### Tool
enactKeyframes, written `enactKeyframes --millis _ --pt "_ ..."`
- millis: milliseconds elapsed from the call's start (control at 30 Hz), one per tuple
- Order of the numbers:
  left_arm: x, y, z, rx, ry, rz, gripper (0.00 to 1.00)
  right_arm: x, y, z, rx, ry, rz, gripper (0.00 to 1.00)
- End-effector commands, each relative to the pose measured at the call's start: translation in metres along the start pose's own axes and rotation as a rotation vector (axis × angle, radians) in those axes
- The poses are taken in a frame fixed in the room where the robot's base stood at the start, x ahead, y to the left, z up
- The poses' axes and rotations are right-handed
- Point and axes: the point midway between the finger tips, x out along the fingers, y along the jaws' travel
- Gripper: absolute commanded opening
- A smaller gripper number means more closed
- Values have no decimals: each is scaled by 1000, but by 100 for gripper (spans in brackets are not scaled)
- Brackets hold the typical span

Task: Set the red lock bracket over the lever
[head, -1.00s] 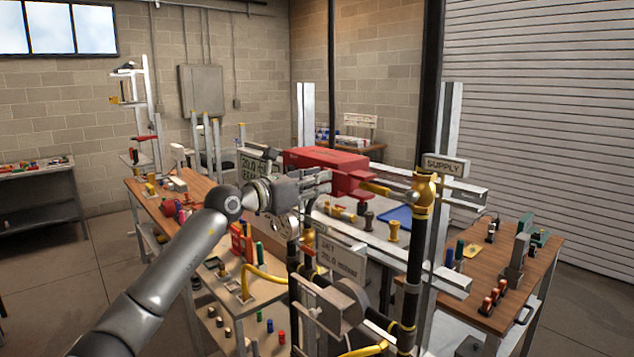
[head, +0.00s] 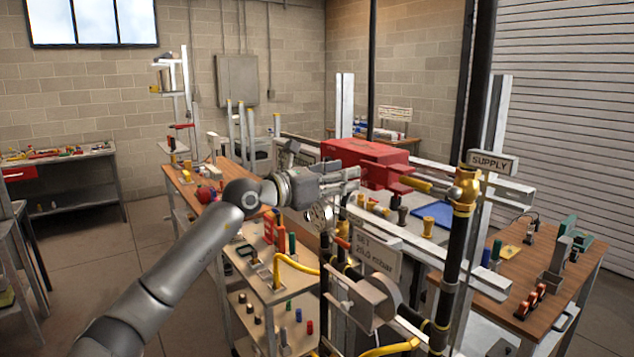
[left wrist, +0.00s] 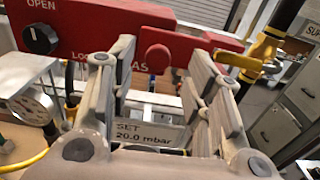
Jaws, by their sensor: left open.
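The red lock bracket (head: 392,182) lies in front of a big red box in the head view, its right end meeting the yellow lever (head: 416,184). In the left wrist view, red bracket parts with a rounded red grip (left wrist: 157,57) show between my fingers, and the lever (left wrist: 238,61) is at the right. I cannot tell whether the bracket fully covers the lever. My left gripper (head: 352,180) is open, its fingers on either side of the red grip; it also shows in the left wrist view (left wrist: 163,62). My right gripper is not in view.
The red box (head: 365,158) sits on a metal rail. A brass valve (head: 465,190) on a black pipe, under a SUPPLY sign (head: 493,162), stands to the right. A SET sign (head: 376,258) hangs below the gripper. A gauge (left wrist: 32,107) is at left in the wrist view.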

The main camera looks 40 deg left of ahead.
Motion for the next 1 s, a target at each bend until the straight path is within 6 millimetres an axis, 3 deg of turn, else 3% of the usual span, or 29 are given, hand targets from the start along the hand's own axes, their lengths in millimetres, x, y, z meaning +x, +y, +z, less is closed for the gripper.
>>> enactKeyframes --millis 200,500,1000 --pt "-34 0 -2 2 5 2 46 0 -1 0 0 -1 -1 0" --pt "-65 0 -2 0 5 1 46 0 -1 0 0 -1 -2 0" --pt "-80 -2 1 2 1 -2 46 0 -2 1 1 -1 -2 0"
